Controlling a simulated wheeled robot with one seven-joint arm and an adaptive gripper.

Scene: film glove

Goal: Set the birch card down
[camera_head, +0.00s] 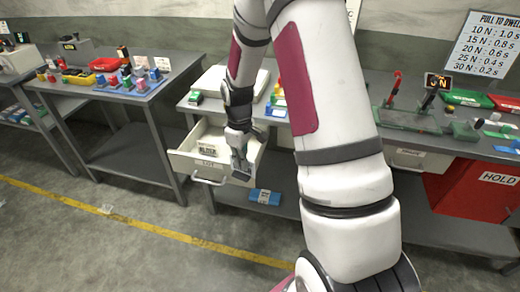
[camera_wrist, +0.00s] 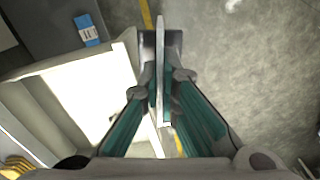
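My gripper (camera_wrist: 160,60) is pointing down with its fingers closed together. A thin pale flat piece, seen edge-on between the fingertips, appears to be the birch card (camera_wrist: 160,85); its face is hidden. In the head view my gripper (camera_head: 240,167) is over the right front part of an open drawer (camera_head: 183,163), and the card cannot be made out there. The wrist view shows the drawer (camera_wrist: 128,45) to the left of the fingers, with floor below them and to the right.
A labelled white item (camera_head: 209,147) lies in the drawer. A blue packet (camera_head: 264,196) lies on the lower shelf. The workbench (camera_head: 190,107) above carries a white board (camera_head: 245,80).

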